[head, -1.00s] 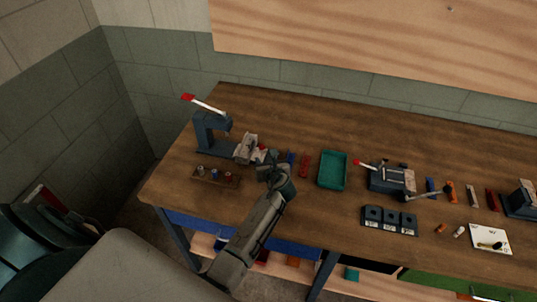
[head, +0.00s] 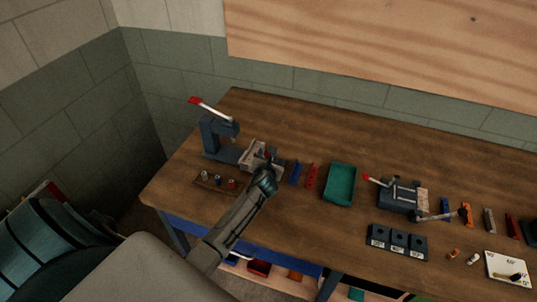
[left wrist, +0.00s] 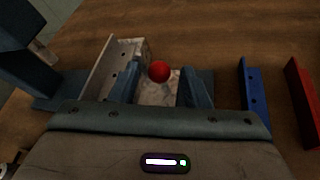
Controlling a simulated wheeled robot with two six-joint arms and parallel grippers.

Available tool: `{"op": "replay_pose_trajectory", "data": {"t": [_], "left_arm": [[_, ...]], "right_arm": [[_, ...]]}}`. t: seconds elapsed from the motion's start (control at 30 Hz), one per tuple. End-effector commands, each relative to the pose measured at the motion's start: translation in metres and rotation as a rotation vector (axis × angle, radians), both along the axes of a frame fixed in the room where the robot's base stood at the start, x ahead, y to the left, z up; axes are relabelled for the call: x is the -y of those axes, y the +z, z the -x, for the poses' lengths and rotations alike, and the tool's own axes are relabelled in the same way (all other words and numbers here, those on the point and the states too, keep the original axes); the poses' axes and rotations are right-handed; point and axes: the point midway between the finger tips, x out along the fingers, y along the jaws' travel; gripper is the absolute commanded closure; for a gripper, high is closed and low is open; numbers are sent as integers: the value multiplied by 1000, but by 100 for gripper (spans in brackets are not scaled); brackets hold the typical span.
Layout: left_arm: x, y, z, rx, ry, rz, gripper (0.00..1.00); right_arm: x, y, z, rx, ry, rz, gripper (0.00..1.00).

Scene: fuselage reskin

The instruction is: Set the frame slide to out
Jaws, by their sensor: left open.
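The frame slide is a grey metal fixture (head: 252,158) at the left of the bench, beside the blue press. In the left wrist view it has an upright drilled plate (left wrist: 108,75), a pale block and a round red knob (left wrist: 159,71). My left gripper (head: 268,168) is over the fixture's right part and hides some of it in the head view. In the left wrist view its two blue-grey fingers (left wrist: 160,78) are open, one on each side of the knob, with gaps visible. Contact is not clear. My right gripper is not in view.
A blue press (head: 212,135) with a red-tipped lever stands left of the fixture. A wooden holder (head: 213,184) with small parts is in front. Blue (head: 296,173) and red (head: 311,177) strips and a green tray (head: 339,184) lie to the right. The bench behind is clear.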

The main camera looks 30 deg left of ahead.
Motion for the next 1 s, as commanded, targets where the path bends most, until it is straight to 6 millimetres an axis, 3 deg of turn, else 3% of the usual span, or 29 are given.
{"op": "replay_pose_trajectory", "data": {"t": [0.2, 0.57, 0.8, 1.0], "left_arm": [[-10, -8, -17, -1, 1, -1, 57], [-12, -10, -21, 0, 0, 1, 57], [-12, -10, -21, -1, 0, 0, 100], [-10, -11, -23, 0, 1, 2, 100]], "right_arm": [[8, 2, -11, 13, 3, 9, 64], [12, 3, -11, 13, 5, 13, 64], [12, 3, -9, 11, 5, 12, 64], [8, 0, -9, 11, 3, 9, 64]]}}
